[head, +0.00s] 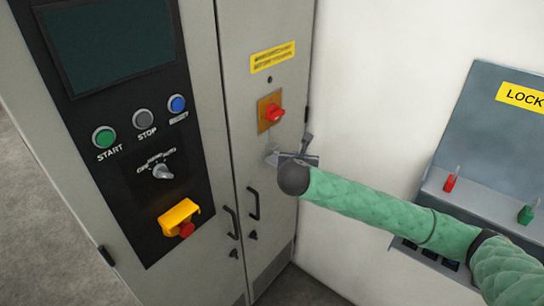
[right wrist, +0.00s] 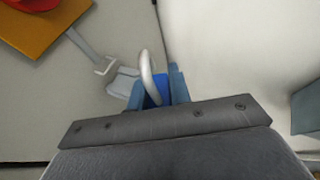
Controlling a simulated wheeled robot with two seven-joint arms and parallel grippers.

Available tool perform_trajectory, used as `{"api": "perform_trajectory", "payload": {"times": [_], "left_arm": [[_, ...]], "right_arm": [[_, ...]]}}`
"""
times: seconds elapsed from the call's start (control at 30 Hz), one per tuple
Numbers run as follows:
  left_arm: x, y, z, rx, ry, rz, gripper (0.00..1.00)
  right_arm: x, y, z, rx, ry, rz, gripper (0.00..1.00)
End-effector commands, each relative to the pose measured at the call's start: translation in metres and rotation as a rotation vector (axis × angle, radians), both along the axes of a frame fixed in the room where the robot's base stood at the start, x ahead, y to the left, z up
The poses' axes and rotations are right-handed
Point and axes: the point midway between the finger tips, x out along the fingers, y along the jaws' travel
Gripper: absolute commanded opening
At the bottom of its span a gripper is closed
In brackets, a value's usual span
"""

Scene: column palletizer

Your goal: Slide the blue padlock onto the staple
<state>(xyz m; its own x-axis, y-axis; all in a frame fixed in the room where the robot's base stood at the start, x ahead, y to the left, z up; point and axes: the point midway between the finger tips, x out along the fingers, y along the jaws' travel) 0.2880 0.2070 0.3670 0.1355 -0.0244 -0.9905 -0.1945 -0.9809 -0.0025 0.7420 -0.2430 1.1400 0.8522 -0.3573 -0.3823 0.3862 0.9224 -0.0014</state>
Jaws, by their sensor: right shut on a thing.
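The blue padlock (right wrist: 157,91) shows in the right wrist view, with its silver shackle (right wrist: 147,68) pointing up and away from me. My right gripper (right wrist: 160,88) is shut on its body. The grey metal staple (right wrist: 121,84) is on the cabinet door, just left of the shackle. The shackle's edge lies close to the staple in the picture; I cannot tell whether they touch or whether the shackle is through it. In the head view my right gripper (head: 298,160) is in front of the cabinet, below the red rotary switch (head: 274,113), and hides the padlock. My left gripper is not seen.
A grey lockout board (head: 490,130) on the right holds a red padlock (head: 449,183) and a green padlock (head: 525,214). A control panel with buttons and a yellow emergency-stop housing (head: 179,217) is on the left. Black door handles (head: 253,204) stick out below the gripper.

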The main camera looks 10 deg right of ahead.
Motion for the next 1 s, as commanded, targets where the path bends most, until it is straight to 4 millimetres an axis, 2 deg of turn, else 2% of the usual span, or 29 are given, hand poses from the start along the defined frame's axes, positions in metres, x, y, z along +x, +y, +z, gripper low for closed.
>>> {"api": "perform_trajectory", "payload": {"times": [0.1,0.17,0.37,0.6,1.0], "left_arm": [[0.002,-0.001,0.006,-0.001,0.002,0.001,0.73],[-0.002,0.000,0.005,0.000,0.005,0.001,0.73],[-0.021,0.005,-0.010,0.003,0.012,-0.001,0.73],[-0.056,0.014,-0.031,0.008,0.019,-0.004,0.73],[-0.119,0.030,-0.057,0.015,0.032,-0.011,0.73]], "right_arm": [[0.003,-0.023,-0.002,-0.003,0.000,-0.016,0.00],[0.007,-0.027,-0.004,-0.003,0.001,0.006,0.00],[0.020,-0.020,-0.010,-0.002,0.001,0.146,0.00],[0.034,-0.011,-0.022,-0.002,0.002,0.376,0.00],[0.037,-0.008,-0.039,0.000,0.001,0.707,0.00]]}}
